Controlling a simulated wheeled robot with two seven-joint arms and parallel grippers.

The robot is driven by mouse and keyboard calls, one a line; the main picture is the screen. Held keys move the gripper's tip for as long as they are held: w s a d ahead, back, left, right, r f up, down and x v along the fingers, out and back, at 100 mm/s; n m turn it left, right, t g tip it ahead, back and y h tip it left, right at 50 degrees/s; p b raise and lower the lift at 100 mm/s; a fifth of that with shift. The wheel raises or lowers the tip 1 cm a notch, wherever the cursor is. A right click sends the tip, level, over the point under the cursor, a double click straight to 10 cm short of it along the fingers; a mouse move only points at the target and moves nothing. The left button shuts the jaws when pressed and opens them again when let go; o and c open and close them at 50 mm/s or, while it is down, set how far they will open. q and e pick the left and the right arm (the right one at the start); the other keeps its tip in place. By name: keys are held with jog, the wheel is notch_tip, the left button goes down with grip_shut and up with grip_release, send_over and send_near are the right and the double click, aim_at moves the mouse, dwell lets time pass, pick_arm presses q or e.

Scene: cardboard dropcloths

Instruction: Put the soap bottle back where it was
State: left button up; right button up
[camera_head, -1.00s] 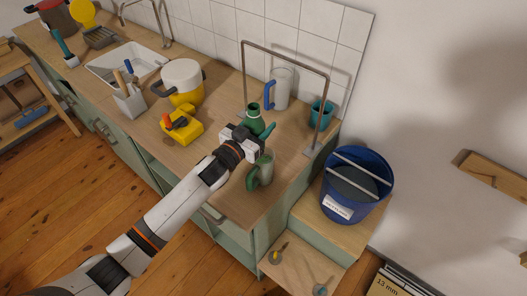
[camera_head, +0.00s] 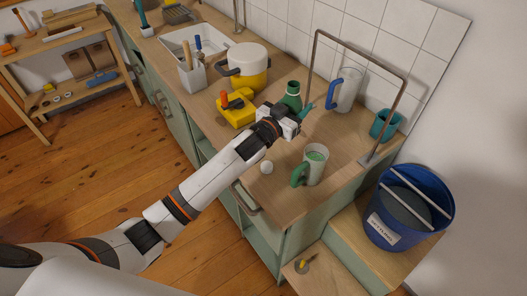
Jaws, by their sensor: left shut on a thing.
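The soap bottle (camera_head: 291,92) looks like the green bottle with a dark neck on the wooden counter (camera_head: 352,134). My left gripper (camera_head: 295,113) is shut on it, with teal finger parts showing at its right side. The gripper body hides the bottle's lower part, so I cannot tell whether its base touches the counter. The bottle looks roughly upright. My right gripper is not in view.
A metal rail frame (camera_head: 362,51) arches behind, with a blue-handled pitcher (camera_head: 346,90) and teal cup (camera_head: 384,125) nearby. A yellow pot (camera_head: 247,67) and yellow object (camera_head: 237,108) are left.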

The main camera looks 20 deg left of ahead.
pick_arm(q)
jog(key=w+a+f+n+t+y+b, duration=0.1)
jog(key=w+a+n+y+b, duration=0.1)
jog(key=a+b, duration=0.25)
jog(key=w+a+f+n+y+b, duration=0.1)
jog(key=w+a+y+b, duration=0.1)
jog(key=a+y+b, duration=0.3)
jog(key=shift+s+a+f+h+p, duration=0.1)
jog(key=shift+a+f+h+p, duration=0.2)
jog(key=shift+f, duration=1.35)
jog(key=shift+s+a+f+h+p, duration=0.15)
jog(key=shift+f+h, duration=0.3)
jog(key=shift+f, duration=1.25)
jog(key=shift+w+a+f+h+p, duration=0.1)
jog(key=shift+a+f+h+p, duration=0.2)
jog(key=shift+f, duration=1.35)
jog(key=shift+f+n+b, duration=0.2)
jog(key=shift+n+b, duration=0.1)
jog(key=o, duration=1.2)
jog(key=shift+s, duration=0.1)
jog(key=shift+c, duration=0.2)
